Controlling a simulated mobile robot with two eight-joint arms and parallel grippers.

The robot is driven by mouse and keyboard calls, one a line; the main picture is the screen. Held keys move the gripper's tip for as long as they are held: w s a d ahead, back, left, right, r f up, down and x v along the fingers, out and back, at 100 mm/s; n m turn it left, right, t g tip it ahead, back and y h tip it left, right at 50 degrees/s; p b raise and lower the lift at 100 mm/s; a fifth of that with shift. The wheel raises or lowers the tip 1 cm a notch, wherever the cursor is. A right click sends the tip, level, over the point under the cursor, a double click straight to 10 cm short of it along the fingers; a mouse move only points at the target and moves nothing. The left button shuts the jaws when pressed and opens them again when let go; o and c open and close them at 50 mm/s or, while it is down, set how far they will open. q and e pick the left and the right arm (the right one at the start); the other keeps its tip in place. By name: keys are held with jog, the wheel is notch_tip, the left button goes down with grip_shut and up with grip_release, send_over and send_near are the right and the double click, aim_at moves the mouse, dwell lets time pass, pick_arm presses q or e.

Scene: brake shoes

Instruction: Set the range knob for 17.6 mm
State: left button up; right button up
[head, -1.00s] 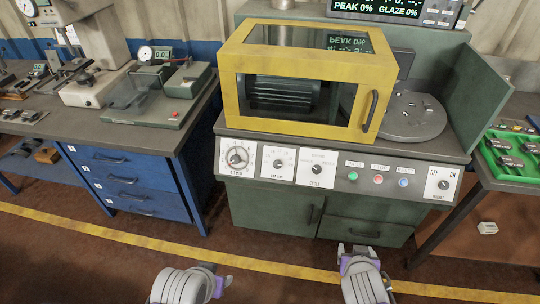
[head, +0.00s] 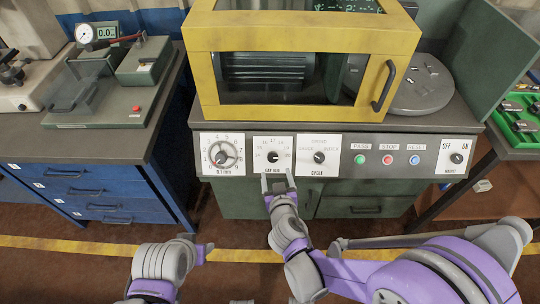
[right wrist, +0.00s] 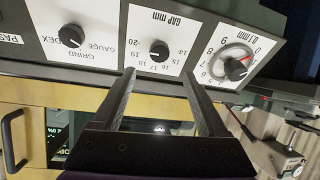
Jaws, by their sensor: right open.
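The range knob (head: 273,157) is a small black knob on the white "GAP MM" plate (head: 287,142), with a scale running from 14 to 20. In the right wrist view the plate is upside down and the knob (right wrist: 159,50) shows just beyond the fingertips. I cannot surely read its setting. My right gripper (head: 278,183) is open and empty, just below the knob in the head view. Its two fingers (right wrist: 158,80) point at the plate, one either side of the knob's line, apart from the knob. My left gripper (head: 202,251) is low at the left, its jaws unclear.
A larger "0.1 mm" dial (head: 222,154) sits left of the gap plate, and the cycle knob (head: 319,157) sits right. Green, red and blue buttons (head: 388,160) and a magnet switch (head: 456,158) follow. The yellow guard box (head: 285,113) stands above the panel.

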aim_at(273, 158)
jog(key=x, duration=0.9)
jog(key=shift+w+f+b, duration=0.15)
jog(key=shift+w+b, duration=0.2)
jog(key=shift+b, duration=0.05)
grip_shut()
